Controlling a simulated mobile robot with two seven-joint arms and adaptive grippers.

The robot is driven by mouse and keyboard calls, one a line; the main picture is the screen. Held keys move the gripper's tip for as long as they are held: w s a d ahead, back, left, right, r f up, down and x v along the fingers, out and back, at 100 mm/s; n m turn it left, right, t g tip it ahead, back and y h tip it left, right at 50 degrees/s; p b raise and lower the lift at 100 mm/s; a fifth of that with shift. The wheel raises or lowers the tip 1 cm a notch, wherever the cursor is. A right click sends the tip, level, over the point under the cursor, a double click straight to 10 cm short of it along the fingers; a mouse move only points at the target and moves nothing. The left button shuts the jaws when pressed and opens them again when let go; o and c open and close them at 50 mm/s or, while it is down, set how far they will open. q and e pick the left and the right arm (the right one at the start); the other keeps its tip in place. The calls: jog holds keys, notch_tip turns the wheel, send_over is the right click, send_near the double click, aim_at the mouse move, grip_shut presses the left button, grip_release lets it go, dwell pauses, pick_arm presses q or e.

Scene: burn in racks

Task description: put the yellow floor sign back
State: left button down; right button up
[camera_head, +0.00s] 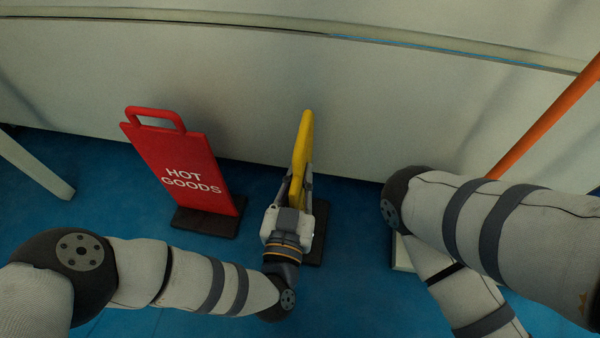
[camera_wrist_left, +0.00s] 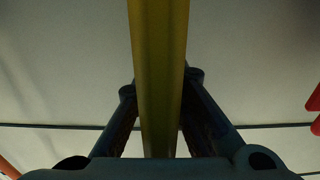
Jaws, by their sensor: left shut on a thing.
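The yellow floor sign (camera_head: 304,140) stands edge-on to me near the wall in the head view, with part of a dark base (camera_head: 316,250) showing at the floor behind my gripper. My left gripper (camera_head: 299,183) is shut on the yellow sign, one finger on each side of it. In the left wrist view the yellow sign (camera_wrist_left: 158,70) runs upright between the two fingers (camera_wrist_left: 160,110). The sign's lower part is hidden by my gripper, and I cannot tell whether its base touches the floor. My right arm shows at the right, but its gripper is out of view.
A red "HOT GOODS" sign (camera_head: 180,160) on a dark base (camera_head: 205,222) stands to the left of the yellow sign. A pale wall (camera_head: 250,80) runs behind both. An orange pole (camera_head: 545,120) leans at the right.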

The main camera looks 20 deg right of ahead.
pick_arm(q)
jog(key=c, duration=1.7)
grip_release()
jog(key=shift+f, duration=0.1)
jog(key=shift+o, duration=0.2)
